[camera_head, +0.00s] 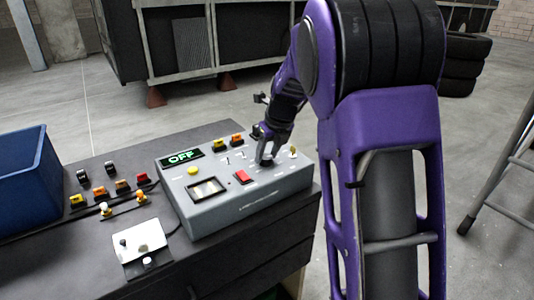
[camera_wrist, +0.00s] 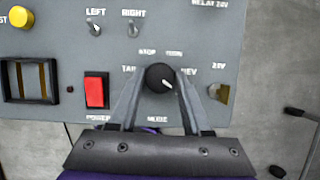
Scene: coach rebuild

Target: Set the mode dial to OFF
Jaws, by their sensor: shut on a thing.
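The mode dial (camera_wrist: 160,76) is a round black knob on a grey control box (camera_head: 240,207). Its short white mark points to the lower right in the wrist view. Labels reading STOP, TAIL and REV stand around it, with another at the upper right too blurred to read surely. No OFF label can be made out by the dial. My gripper (camera_wrist: 161,80) is shut on the dial, one finger on each side. A display (camera_head: 181,157) on the box reads OFF in green.
Beside the dial are a red power switch (camera_wrist: 95,91), left and right toggles (camera_wrist: 134,29) and a brass-coloured part (camera_wrist: 219,93). A yellow button (camera_head: 193,170) is farther left. A blue bin (camera_head: 25,180) and a white plate with knobs (camera_head: 142,241) share the dark bench.

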